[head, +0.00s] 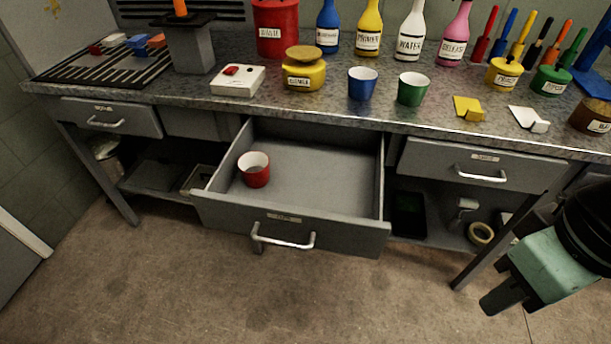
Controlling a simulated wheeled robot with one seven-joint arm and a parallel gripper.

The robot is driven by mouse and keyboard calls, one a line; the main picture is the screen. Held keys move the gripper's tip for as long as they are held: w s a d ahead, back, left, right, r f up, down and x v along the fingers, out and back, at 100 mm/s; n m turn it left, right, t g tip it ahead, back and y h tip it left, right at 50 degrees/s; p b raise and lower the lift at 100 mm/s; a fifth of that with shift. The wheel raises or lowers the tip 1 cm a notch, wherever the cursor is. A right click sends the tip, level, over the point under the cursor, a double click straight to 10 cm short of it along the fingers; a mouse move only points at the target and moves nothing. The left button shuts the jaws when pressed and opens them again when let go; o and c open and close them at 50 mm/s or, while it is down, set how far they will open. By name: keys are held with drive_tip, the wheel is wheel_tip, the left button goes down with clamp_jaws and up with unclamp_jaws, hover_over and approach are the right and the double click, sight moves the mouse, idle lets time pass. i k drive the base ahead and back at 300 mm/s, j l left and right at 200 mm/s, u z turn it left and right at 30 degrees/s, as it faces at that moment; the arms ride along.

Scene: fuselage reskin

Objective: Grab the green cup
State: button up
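The green cup (412,89) stands upright on the worktop, right of the blue cup (362,83) and near the front edge above the open drawer. My gripper (507,304) is at the lower right, in front of the bench, low and well away from the cup. Dark fingers show at its end, but their gap is not clear from this angle. I see nothing held in it.
The middle drawer (221,214) is pulled out, with a red cup (255,170) inside. Bottles stand behind the cups. A yellow jar (304,70) is left, a yellow scraper (468,107) right. The floor (200,290) in front is clear.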

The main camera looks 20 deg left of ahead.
sight(412, 87)
drive_tip(key=u, duration=1.2)
drive_tip(key=z, duration=0.8)
drive_tip(key=i+j, duration=0.1)
drive_tip(key=i, duration=0.5)
drive_tip(key=i+j+z, duration=0.1)
drive_tip(key=i, duration=0.5)
